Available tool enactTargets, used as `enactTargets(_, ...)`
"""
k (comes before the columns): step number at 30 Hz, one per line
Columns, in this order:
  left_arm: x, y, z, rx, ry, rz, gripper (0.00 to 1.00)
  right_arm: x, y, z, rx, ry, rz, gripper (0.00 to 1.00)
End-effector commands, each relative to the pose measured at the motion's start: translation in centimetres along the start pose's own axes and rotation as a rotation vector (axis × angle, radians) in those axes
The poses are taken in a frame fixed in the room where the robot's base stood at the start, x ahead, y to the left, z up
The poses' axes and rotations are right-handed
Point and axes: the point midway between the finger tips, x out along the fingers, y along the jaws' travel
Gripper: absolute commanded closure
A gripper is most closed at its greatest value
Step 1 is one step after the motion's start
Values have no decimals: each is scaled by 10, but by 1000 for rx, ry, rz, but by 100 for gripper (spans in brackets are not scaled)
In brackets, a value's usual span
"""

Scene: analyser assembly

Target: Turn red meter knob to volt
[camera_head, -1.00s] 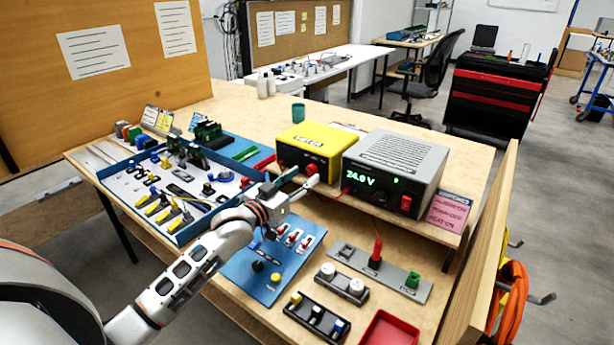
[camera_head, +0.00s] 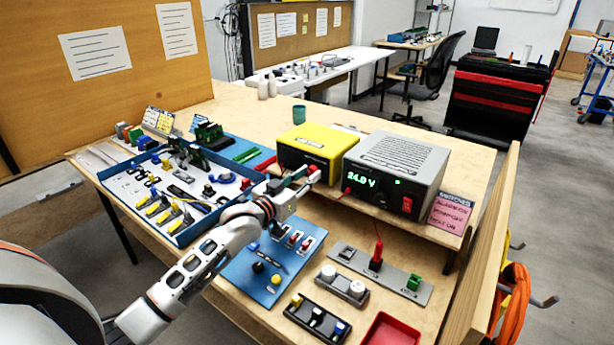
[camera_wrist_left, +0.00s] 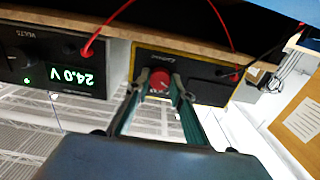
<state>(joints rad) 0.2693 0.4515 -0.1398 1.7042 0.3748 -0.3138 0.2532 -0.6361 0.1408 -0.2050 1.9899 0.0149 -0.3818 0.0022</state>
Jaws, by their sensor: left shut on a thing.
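The yellow meter box (camera_head: 310,143) stands at the back of the bench, left of the grey power supply. My left gripper (camera_head: 303,176) is at the meter's front face. In the left wrist view the red knob (camera_wrist_left: 160,82) sits on the meter's dark front panel (camera_wrist_left: 197,64), between the two fingertips of my left gripper (camera_wrist_left: 159,86). The fingers are shut on the knob from both sides. The knob's pointer and the panel markings are too small to read. In the head view the gripper mostly hides the knob. My right gripper is not in view.
The grey power supply (camera_head: 396,165) shows 24.0 V just right of the meter. Red leads (camera_wrist_left: 101,28) hang near the panel in the left wrist view.

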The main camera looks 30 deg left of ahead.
Motion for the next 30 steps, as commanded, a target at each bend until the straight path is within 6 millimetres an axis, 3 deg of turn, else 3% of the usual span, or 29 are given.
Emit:
enactTargets(11, 0, 0, -5, 183, 1, 0, 99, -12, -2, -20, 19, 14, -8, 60)
enactTargets(30, 0, 0, -2, 764, 1, 1, 99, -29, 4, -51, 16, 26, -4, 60)
